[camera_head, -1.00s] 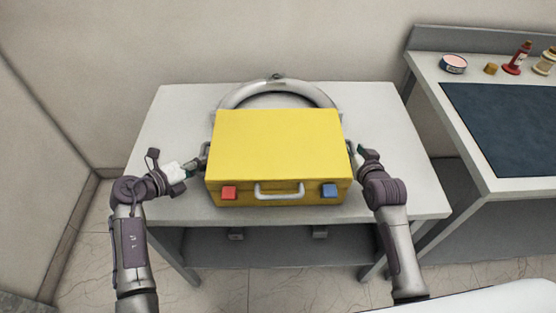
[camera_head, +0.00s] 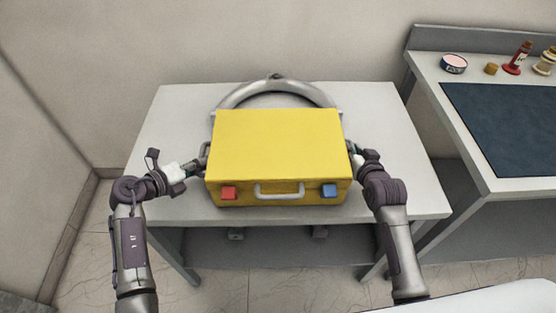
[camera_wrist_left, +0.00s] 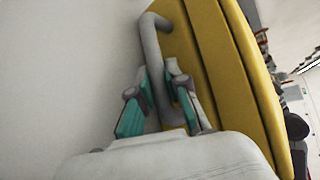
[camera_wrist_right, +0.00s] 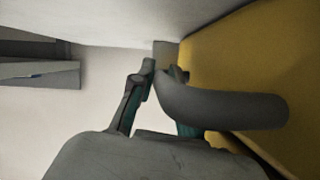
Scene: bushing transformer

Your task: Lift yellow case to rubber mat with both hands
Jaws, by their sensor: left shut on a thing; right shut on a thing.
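The yellow case (camera_head: 278,145) is on the white table (camera_head: 170,125), with a red latch, a blue latch and a light front handle facing me. My left gripper (camera_head: 203,161) is shut on the grey side handle at the case's left; in the left wrist view the fingers straddle this left handle (camera_wrist_left: 152,50). My right gripper (camera_head: 353,151) is shut on the right side handle, and the right wrist view shows this right handle (camera_wrist_right: 225,107) by the fingers. The dark rubber mat (camera_head: 510,125) lies on the bench at the right.
A grey ring (camera_head: 275,88) is behind the case. The bench (camera_head: 430,70) holds a round tin (camera_head: 453,64), a small brown block (camera_head: 491,69) and bottles at its back. A gap separates table and bench. The table is bare on both sides of the case.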

